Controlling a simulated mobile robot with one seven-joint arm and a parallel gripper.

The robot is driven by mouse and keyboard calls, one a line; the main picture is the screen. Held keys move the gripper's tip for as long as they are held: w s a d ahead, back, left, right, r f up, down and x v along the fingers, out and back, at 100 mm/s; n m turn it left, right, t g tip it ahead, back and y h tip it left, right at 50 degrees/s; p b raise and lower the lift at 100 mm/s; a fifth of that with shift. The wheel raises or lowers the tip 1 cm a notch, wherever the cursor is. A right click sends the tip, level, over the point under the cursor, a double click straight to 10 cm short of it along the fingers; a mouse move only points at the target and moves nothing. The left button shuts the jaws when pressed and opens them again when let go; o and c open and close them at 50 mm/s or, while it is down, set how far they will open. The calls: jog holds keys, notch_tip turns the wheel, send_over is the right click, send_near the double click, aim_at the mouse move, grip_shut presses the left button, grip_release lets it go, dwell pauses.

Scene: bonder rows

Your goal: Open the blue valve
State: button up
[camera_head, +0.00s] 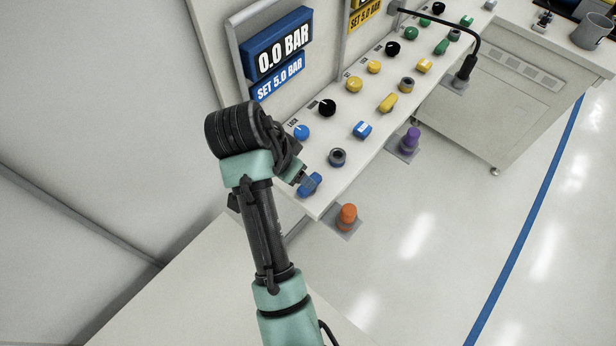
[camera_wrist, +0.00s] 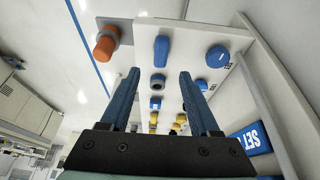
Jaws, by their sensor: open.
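The elongated blue valve handle (camera_head: 311,185) is on the near end of the white panel, partly hidden by my gripper in the head view. In the wrist view the blue valve handle (camera_wrist: 161,50) shows ahead of the fingertips, roughly centred between them. My gripper (camera_wrist: 159,74) is open and empty, with a finger on each side of the picture's middle. In the head view my gripper (camera_head: 304,178) is right at the handle; I cannot tell whether it touches. The blue display (camera_head: 278,45) reads 0.0 BAR, with SET 5.0 BAR on the sign below (camera_head: 279,78).
A round blue knob (camera_head: 302,132), a black knob (camera_head: 327,107), a dark ringed button (camera_head: 338,157) and a blue switch (camera_head: 362,130) are close by. An orange knob (camera_head: 347,214) juts from the panel's front. Yellow and green controls continue farther along. The floor to the right is clear.

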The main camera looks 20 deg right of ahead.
jog(key=x, duration=0.9)
jog(key=shift+w+p, duration=0.15)
jog(key=shift+p, duration=0.15)
jog(key=shift+r, duration=0.1)
grip_shut()
